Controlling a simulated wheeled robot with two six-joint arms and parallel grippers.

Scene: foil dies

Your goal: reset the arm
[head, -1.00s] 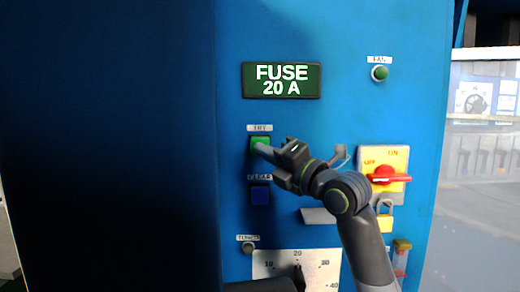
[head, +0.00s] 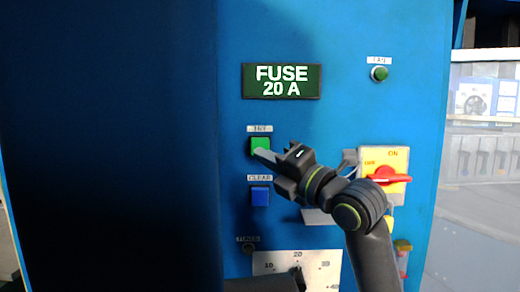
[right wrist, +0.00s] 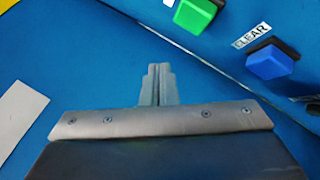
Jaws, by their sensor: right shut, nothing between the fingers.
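My right gripper (head: 259,155) is shut and empty, with its fingertips in front of the lower part of the green TRY button (head: 260,144) on the blue panel. In the right wrist view its closed fingers (right wrist: 157,85) stand apart from the green button (right wrist: 195,12) and the blue CLEAR button (right wrist: 270,62), which lie up and to the right. The CLEAR button also shows below the fingertips in the head view (head: 260,197).
A green display (head: 282,81) reads FUSE 20 A. Right of my arm is a yellow switch plate with a red handle (head: 389,175). A small green button (head: 380,73) is at upper right. A dial plate (head: 270,262) is below.

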